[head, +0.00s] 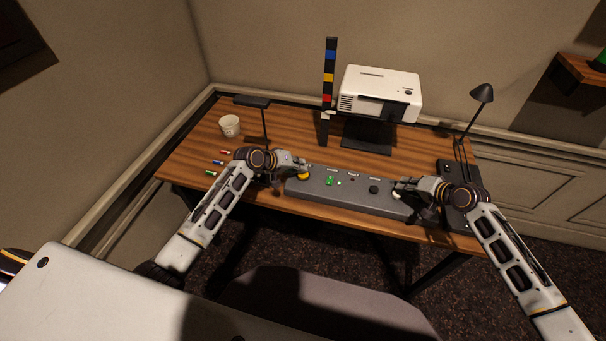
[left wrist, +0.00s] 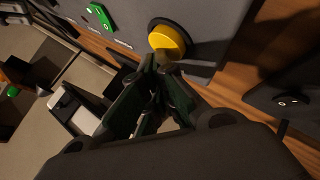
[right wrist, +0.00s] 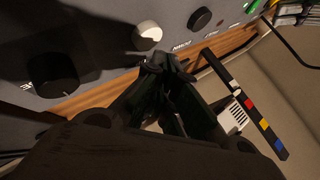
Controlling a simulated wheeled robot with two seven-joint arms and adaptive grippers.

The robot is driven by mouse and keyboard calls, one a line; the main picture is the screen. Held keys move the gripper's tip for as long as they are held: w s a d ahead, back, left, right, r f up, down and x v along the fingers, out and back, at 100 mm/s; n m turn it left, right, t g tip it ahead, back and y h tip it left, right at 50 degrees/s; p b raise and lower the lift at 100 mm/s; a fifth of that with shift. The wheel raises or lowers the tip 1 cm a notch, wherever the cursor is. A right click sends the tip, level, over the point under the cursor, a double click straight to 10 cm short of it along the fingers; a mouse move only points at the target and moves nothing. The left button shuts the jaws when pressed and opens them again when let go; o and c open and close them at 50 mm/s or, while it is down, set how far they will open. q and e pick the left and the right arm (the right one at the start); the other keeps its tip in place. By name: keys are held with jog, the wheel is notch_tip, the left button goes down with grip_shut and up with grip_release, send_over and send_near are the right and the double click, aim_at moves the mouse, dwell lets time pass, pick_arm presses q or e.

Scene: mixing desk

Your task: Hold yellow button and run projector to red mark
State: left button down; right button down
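The yellow button (head: 303,175) is at the left end of the grey console (head: 340,190). My left gripper (head: 302,166) is shut and empty, its tips at the edge of the yellow button (left wrist: 166,40); I cannot tell whether they press it. My right gripper (head: 398,189) is shut at the console's right end, its tips just beside a white round button (right wrist: 147,34); contact is unclear. The white projector (head: 380,85) stands on a black stand behind the console.
A white cup (head: 229,126) and several small coloured items (head: 217,162) are on the left of the desk. A black lamp (head: 482,94) stands right.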

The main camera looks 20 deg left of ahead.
pick_arm(q)
jog(key=shift+f, duration=0.4)
pick_arm(e)
jog(key=shift+f, duration=0.15)
dwell(0.5)
jog(key=shift+f, duration=0.85)
dwell(2.2)
jog(key=shift+r, duration=0.1)
dwell(1.2)
jog(key=shift+r, duration=0.55)
pick_arm(q)
jog(key=shift+r, duration=0.25)
pick_arm(e)
jog(key=shift+r, duration=0.3)
pick_arm(q)
jog(key=shift+r, duration=0.4)
pick_arm(e)
jog(key=shift+r, duration=0.35)
